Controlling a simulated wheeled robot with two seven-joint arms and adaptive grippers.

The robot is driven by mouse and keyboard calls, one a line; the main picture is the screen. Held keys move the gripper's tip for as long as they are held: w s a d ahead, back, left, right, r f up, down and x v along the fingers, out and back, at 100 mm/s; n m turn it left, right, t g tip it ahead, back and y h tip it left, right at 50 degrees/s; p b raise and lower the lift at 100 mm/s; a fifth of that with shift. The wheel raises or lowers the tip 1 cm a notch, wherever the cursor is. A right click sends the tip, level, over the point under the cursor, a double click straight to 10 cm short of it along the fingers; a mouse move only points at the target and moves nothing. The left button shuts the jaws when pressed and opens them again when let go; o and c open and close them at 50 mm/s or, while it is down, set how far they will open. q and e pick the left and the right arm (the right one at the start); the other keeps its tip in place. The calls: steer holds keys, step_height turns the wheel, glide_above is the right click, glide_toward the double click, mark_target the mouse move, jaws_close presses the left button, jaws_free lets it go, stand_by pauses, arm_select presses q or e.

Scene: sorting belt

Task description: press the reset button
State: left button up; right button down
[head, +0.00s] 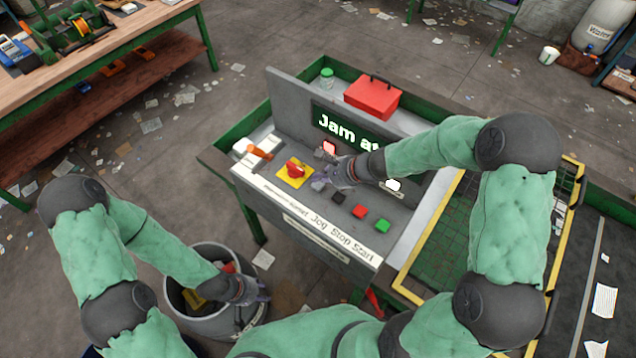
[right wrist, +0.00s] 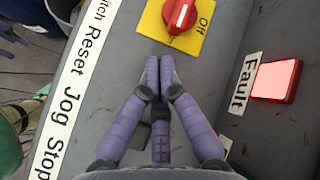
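My right gripper (head: 325,178) is low over the sloped control panel, beside the grey button (head: 318,186) in the row above the word Reset, which is partly covered. In the right wrist view its fingertips (right wrist: 159,66) are together and empty, just below the red switch. The grey button is not visible there; the fingers cover that area, so contact cannot be told. A dark square button (right wrist: 137,135) shows beside the fingers. My left gripper (head: 252,292) is over the grey bin at lower left; its finger opening is unclear.
A red rotary switch (head: 294,171) on a yellow plate is left of the gripper. Black (head: 338,197), red (head: 360,211) and green (head: 382,226) buttons are to the right. The Fault lamp (right wrist: 276,80) glows red. The display (head: 345,128) reads "Jam at", partly covered by my arm.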

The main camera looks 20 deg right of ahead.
mark_target(320, 185)
steer(key=shift+f+b, duration=0.4)
steer(key=shift+b, duration=0.05)
steer(key=shift+f+b, duration=0.55)
steer(key=shift+b, duration=0.05)
stand_by(0.8)
steer(key=shift+r, duration=0.1)
steer(key=shift+r+p, duration=0.7)
steer(key=shift+r, duration=0.15)
steer(key=shift+r+p, duration=2)
steer(key=shift+r, duration=0.55)
steer(key=shift+f, duration=0.1)
